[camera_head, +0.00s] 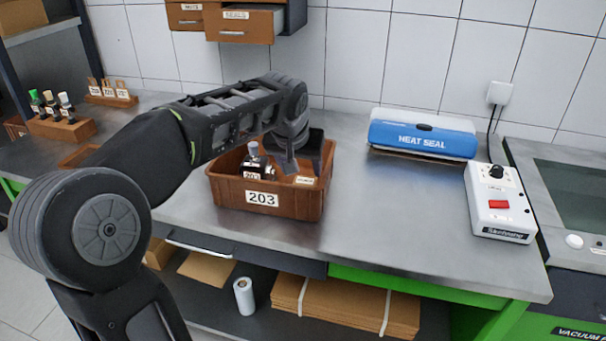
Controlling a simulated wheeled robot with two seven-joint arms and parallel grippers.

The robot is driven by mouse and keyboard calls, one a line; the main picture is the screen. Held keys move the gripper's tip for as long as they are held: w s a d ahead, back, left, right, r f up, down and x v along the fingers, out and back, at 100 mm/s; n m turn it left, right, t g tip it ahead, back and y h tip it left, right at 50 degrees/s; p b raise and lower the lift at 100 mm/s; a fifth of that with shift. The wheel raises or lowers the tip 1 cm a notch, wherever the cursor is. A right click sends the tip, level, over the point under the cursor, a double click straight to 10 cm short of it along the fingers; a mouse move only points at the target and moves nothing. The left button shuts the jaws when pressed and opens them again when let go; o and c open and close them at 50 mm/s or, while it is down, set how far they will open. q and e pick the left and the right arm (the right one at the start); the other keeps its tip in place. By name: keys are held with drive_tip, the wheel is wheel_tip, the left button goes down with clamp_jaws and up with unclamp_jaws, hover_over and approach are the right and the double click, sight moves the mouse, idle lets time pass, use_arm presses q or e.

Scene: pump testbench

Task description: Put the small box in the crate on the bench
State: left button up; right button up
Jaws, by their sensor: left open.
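The brown crate (228,192), labelled 203, stands on the metal bench (375,215). My left arm reaches over it from the left. My left gripper (298,162) points down into the crate's right half, with its fingers apart. A small item with a pale label (305,180) shows low in the crate, just below the fingers; it may be the small box, but most of it is hidden. A dark bottle (256,164) with a greyish cap and a 203 label stands in the crate left of the gripper. My right gripper is out of view.
A blue heat sealer (422,134) and a white control box (499,203) are to the right. Bottle racks (62,127) stand at the far left. Drawers (240,25) hang above. The bench between crate and control box is clear.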

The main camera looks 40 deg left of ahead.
use_arm(q)
drive_tip(key=v, duration=0.4)
drive_tip(key=shift+s+d+r, duration=0.1)
drive_tip(key=shift+r, duration=0.1)
idle(0.4)
